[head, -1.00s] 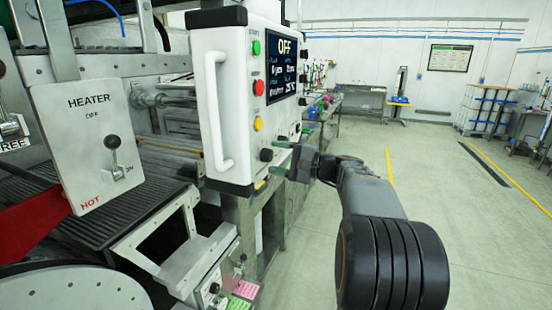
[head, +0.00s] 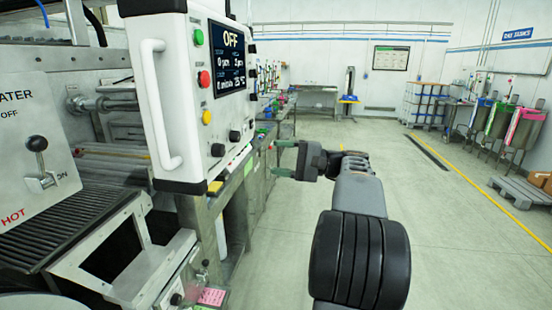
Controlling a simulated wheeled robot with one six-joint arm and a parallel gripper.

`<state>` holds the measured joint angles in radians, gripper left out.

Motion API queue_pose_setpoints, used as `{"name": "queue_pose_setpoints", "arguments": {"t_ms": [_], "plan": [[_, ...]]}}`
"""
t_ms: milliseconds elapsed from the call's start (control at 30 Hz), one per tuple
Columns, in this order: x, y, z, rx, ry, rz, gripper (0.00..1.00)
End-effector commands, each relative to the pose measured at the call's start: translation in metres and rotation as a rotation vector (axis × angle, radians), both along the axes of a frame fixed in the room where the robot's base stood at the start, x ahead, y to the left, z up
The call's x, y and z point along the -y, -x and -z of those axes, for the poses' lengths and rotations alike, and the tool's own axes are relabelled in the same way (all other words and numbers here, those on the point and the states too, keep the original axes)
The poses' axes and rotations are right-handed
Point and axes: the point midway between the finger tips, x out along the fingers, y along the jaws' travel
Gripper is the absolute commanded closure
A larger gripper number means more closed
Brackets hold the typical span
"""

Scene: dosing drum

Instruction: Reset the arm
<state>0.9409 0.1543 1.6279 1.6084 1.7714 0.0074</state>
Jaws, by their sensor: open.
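My gripper (head: 284,159) is in the middle of the head view, at the end of my arm, with its two green-tipped fingers apart and pointing left. It is open and nothing shows between the fingers. It stands to the right of the white control panel (head: 185,145), with a visible gap between them. The panel's screen (head: 228,62) reads OFF. Green, red and yellow buttons and dark knobs are on its face.
A heater plate with a lever (head: 40,165) is at the left, beside a ribbed bed (head: 80,220). A workbench (head: 285,115) runs behind the gripper. Open floor (head: 450,230) lies to the right. Drums on stands (head: 505,130) and a pallet (head: 520,200) are at the far right.

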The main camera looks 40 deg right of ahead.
Motion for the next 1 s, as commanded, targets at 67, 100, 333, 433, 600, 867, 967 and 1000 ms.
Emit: {"name": "queue_pose_setpoints", "arguments": {"t_ms": [67,100,333,433,600,867,967,1000], "plan": [[0.0,0.0,0.0,0.0,0.0,0.0,0.36],[0.0,0.0,0.0,0.0,0.0,0.0,0.36],[0.0,0.0,0.0,0.0,0.0,0.0,0.36],[0.0,0.0,0.0,0.001,0.001,0.0,0.36],[0.007,-0.008,0.018,-0.073,0.041,0.061,0.36],[-0.031,0.013,0.16,-0.568,0.439,0.118,0.36],[-0.072,0.04,0.205,-0.68,0.752,0.031,0.36],[-0.086,0.053,0.218,-0.695,0.889,-0.013,0.36]]}}
